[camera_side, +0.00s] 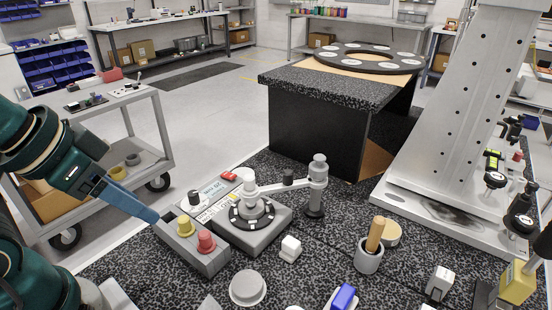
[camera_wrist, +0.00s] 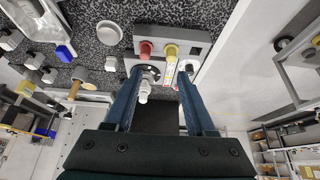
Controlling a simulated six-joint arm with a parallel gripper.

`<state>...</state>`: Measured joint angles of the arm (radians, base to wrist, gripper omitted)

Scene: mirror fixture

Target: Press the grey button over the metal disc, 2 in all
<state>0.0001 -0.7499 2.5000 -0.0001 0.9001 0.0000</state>
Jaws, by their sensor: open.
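A grey box (camera_side: 190,250) carries a yellow button (camera_side: 184,225) and a red button (camera_side: 206,240). Behind it, a grey base (camera_side: 270,232) holds a round metal disc on a dark, marked ring (camera_side: 240,218). A pale grey knob (camera_side: 249,186) stands over the disc, beside a jointed arm from a metal post (camera_side: 317,195). My gripper (camera_side: 154,216) is at the left, its blue fingertip close to the box by the yellow button; contact is unclear. In the wrist view, my open gripper (camera_wrist: 160,72) has empty space between its fingers.
A small white block (camera_side: 290,247), a round grey disc (camera_side: 248,288) and a pot with a wooden handle (camera_side: 369,258) stand on the speckled table. A tall metal column (camera_side: 470,110) is at right. A black-sided stand (camera_side: 315,130) is behind.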

